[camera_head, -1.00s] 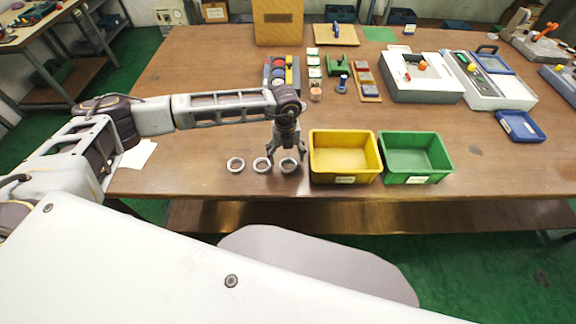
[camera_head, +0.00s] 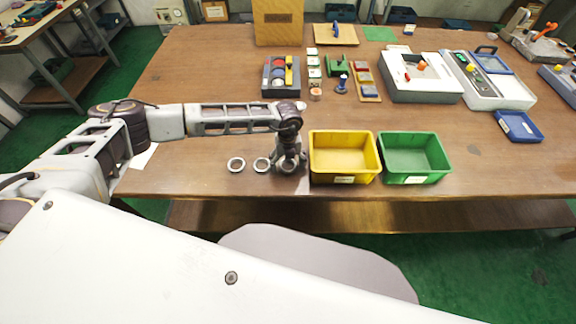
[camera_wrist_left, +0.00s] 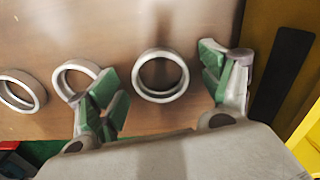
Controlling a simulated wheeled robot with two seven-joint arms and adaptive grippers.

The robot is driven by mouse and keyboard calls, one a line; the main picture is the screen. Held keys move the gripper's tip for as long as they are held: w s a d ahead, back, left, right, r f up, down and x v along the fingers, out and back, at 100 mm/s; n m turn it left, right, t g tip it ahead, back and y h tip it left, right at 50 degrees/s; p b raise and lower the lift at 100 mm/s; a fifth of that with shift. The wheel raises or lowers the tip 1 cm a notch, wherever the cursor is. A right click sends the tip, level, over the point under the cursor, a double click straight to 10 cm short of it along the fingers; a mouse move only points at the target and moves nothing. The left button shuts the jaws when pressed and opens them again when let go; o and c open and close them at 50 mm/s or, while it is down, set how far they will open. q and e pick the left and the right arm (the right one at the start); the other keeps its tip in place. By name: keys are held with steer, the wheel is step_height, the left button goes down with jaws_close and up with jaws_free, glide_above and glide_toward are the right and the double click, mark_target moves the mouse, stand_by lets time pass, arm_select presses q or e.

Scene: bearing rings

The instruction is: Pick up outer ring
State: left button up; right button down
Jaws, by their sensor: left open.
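Three grey metal rings lie in a row on the wooden table. The left ring (camera_head: 236,164) and the middle ring (camera_head: 261,165) are clear of my left gripper (camera_head: 289,168) in the head view. The right ring is largely hidden by the gripper there. In the left wrist view this ring (camera_wrist_left: 160,76) lies flat between the open, green-padded fingers of my left gripper (camera_wrist_left: 160,88), with a gap on each side. The middle ring (camera_wrist_left: 78,80) is just beside the left finger, partly covered by it. My right gripper is not in view.
A yellow bin (camera_head: 343,178) stands just right of the gripper, with a green bin (camera_head: 415,178) beside it. Coloured blocks, small parts and devices stand further back. The table left of the rings is mostly clear.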

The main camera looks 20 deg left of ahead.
mark_target(288, 164)
arm_select(q)
steer(key=c, duration=1.1)
steer(key=shift+r, duration=0.2)
steer(key=shift+c, duration=0.2)
step_height(288, 164, up, 10)
steer(key=b, duration=0.1)
steer(key=shift+f, duration=0.15)
